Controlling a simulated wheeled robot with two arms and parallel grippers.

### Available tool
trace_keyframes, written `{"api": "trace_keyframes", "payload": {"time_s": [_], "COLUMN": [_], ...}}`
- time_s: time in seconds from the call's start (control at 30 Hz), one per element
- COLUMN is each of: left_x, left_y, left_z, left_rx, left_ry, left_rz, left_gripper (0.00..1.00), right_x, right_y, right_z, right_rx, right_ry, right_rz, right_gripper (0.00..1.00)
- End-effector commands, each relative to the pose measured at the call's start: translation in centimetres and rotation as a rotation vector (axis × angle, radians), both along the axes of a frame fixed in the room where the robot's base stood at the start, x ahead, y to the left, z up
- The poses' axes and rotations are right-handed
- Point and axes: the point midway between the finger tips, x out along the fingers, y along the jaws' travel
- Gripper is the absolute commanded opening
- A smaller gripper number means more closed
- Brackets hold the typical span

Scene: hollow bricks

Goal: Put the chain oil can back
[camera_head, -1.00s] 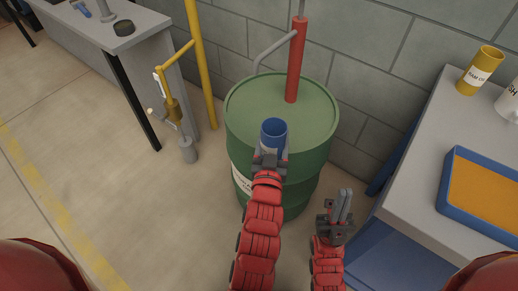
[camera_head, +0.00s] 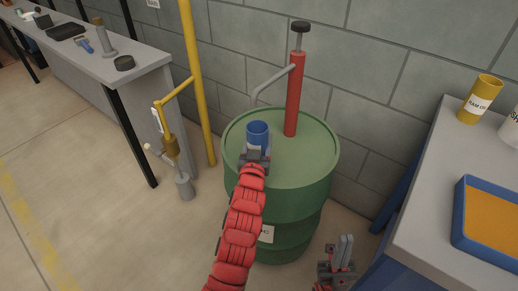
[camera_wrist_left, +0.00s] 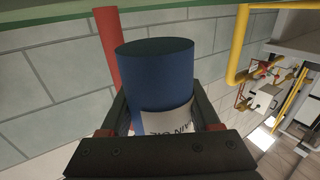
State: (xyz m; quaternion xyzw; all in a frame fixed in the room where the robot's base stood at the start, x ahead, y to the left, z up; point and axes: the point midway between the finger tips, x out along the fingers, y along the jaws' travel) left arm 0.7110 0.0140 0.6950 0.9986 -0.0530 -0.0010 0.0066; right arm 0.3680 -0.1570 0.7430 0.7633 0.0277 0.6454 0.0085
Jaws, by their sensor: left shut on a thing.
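The chain oil can (camera_head: 258,132) is a blue cylinder with a white label; part of its lettering shows in the left wrist view (camera_wrist_left: 155,75). My left gripper (camera_head: 256,155) is shut around the can, one finger on each side. In the head view the can overlaps the near left part of the green drum's lid (camera_head: 290,155). I cannot tell whether it touches the lid. My right gripper (camera_head: 343,250) is low at the right of the drum, its fingers close together with nothing between them.
A red pump (camera_head: 295,95) with a grey spout rises from the drum. A yellow can (camera_head: 481,100), a white container (camera_head: 512,128) and a blue-rimmed tray (camera_head: 462,215) sit on the right bench (camera_head: 425,195). A yellow pipe (camera_head: 197,85) and a grey bench (camera_head: 135,70) stand left.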

Motion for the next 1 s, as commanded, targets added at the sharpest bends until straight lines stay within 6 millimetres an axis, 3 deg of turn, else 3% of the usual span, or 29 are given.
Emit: {"api": "trace_keyframes", "payload": {"time_s": [0.23, 0.6, 0.63, 0.8, 1.0], "left_x": [0.0, 0.0, 0.0, 0.0, 0.0], "left_y": [0.0, 0.0, 0.0, 0.0, 0.0], "left_z": [-3.4, -3.8, -3.7, -3.6, -3.6], "left_rx": [0.0, 0.001, 0.001, 0.001, 0.001], "left_ry": [0.001, -0.001, -0.001, 0.0, 0.0], "left_rz": [0.0, 0.0, 0.0, 0.0, 0.0], "left_gripper": [0.0, 0.0, 0.65, 0.93, 0.93], "right_x": [0.0, 0.0, 0.0, 0.0, 0.0], "right_y": [0.0, 0.0, 0.0, 0.0, 0.0], "right_z": [-1.3, -1.5, -1.5, -1.4, -1.4], "right_rx": [0.0, 0.0, 0.0, 0.0, 0.0], "right_ry": [0.0, 0.0, 0.0, 0.0, 0.0], "right_rz": [0.0, 0.0, 0.0, 0.0, 0.0], "right_gripper": [0.0, 0.0, 0.0, 0.0, 0.0]}}
